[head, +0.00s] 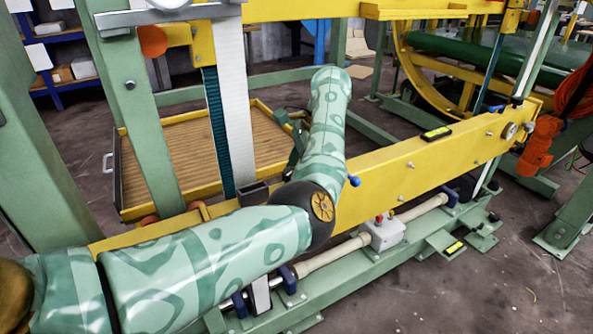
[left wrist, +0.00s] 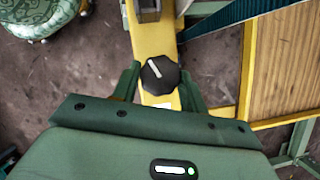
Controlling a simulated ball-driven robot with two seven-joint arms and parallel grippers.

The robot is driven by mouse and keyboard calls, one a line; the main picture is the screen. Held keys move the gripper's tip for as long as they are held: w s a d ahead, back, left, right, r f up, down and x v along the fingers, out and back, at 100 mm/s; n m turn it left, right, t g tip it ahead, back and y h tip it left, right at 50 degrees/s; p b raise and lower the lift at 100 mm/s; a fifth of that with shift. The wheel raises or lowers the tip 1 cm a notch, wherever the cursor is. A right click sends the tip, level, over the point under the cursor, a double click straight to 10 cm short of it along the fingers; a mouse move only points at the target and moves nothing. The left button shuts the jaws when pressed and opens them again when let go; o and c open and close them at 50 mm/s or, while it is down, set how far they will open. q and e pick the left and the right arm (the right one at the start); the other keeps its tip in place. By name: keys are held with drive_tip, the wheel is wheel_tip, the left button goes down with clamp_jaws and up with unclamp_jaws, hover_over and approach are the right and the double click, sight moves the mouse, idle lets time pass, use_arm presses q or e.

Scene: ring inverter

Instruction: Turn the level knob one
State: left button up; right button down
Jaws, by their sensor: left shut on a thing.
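The level knob (left wrist: 163,78) is a black, many-sided dial with a white pointer line. It sits on a yellow beam and shows in the left wrist view, its pointer aimed up and slightly left. My left gripper (left wrist: 158,83) has a dark green finger on each side of the knob and is shut on it. In the head view, my patterned left arm crosses the yellow beam (head: 420,160). Only a dark green part of the left gripper (head: 297,140) shows there, behind the forearm, and the knob is hidden. My right gripper is in neither view.
A yellow-framed tray with a wooden slatted floor (head: 185,150) lies behind the beam. A green upright post (head: 150,130) and a white vertical strip (head: 232,95) stand close to my arm. An orange device (head: 540,145) is at the beam's right end. Open floor lies front right.

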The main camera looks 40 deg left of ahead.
use_arm(q)
drive_tip(key=shift+w+f+n+h, duration=0.1)
drive_tip(key=shift+n+h, duration=0.3)
drive_tip(key=shift+n, duration=0.5)
drive_tip(key=n+h+b, duration=0.1)
drive_tip(key=n, duration=0.2)
drive_tip(key=shift+a+n+g, duration=0.1)
drive_tip(key=shift+n+g, duration=0.2)
drive_tip(key=shift+g, duration=0.1)
drive_tip(key=shift+n+h, duration=0.4)
drive_tip(key=shift+n, duration=1)
drive_tip(key=shift+a+n+h, duration=0.1)
drive_tip(key=shift+n+h, duration=0.4)
drive_tip(key=shift+n, duration=0.2)
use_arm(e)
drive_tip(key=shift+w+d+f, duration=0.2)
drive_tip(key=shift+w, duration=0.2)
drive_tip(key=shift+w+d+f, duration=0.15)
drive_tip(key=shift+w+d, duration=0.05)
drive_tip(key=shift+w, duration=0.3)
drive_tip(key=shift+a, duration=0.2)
use_arm(q)
drive_tip(key=o, duration=1)
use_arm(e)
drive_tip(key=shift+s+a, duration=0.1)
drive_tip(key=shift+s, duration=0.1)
